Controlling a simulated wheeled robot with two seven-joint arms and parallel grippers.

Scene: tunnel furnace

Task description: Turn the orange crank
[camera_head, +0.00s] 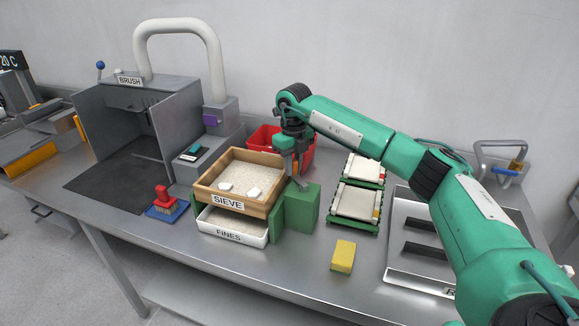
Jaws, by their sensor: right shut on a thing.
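My right gripper (300,182) is shut, reaching down at the right side of the sieve, by the green block (305,208). The wooden sieve tray (206,197), labelled SIEVE, holds pale grains and a few white lumps. The white FINES tray (225,238) sits under it. I cannot make out the orange crank clearly; the fingers and wrist cover the spot where they grip. My left gripper is not in view.
A red bin (266,137) stands behind the sieve. Two green-framed trays (355,224) and a yellow sponge-like block (343,256) lie to the right. The front table strip is mostly clear.

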